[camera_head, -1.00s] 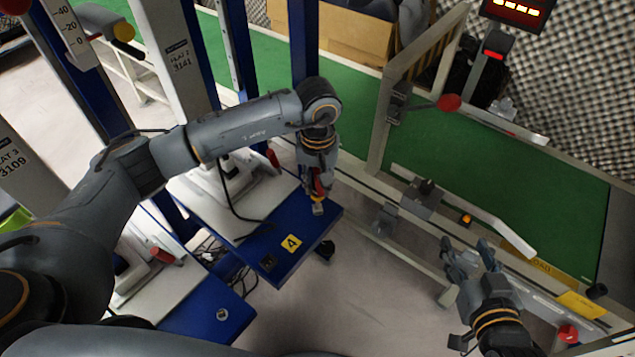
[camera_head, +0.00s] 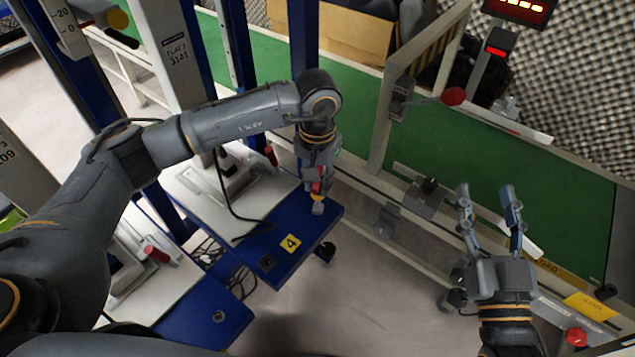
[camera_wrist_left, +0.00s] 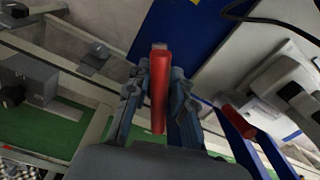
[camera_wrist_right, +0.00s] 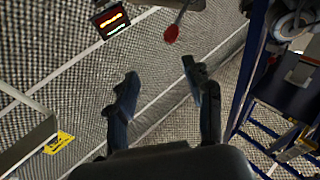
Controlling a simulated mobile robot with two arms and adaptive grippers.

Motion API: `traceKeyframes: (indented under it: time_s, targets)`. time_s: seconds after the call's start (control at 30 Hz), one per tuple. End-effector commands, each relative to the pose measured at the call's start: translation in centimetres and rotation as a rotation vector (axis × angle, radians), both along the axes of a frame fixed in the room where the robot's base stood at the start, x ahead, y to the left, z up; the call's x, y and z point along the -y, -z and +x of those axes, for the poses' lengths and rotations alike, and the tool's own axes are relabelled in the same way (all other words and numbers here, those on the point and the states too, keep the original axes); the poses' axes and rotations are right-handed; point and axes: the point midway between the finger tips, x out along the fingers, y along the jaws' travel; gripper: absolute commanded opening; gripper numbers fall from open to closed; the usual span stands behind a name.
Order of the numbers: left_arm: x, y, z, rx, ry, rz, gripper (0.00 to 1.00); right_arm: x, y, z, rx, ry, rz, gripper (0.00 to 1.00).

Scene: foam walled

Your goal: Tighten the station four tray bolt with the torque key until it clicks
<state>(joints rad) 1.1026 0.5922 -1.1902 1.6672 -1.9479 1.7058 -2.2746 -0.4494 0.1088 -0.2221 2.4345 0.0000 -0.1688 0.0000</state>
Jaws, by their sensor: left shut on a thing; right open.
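My left gripper (camera_head: 317,180) is shut on the red-handled torque key (camera_wrist_left: 159,88), which stands over the far right corner of the blue station four tray (camera_head: 285,262). The tray carries a yellow "4" label (camera_head: 290,243). The key's grey lower end (camera_head: 318,208) meets the tray's corner; the bolt itself is hidden under it. In the left wrist view the red handle lies between the two fingers, with blue tray beyond. My right gripper (camera_head: 490,208) is open and empty, above the conveyor's near rail; its spread fingers also show in the right wrist view (camera_wrist_right: 160,85).
The green conveyor (camera_head: 450,150) runs behind, with a frame and a red knob lever (camera_head: 454,96). A red button (camera_head: 576,338) sits at the lower right. A neighbouring blue tray (camera_head: 205,318) is at lower left. Open floor lies between tray and conveyor.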

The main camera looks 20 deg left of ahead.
Motion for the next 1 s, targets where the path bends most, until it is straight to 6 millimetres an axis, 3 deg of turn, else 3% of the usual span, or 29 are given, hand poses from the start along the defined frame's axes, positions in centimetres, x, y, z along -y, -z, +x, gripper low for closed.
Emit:
traceKeyframes:
  time_s: [1.0]
  targets:
    - [-0.1,0.3,-0.1,-0.006,0.013,0.003,0.0,-0.1,-1.8,-0.5,0.104,-0.005,0.028,0.52]
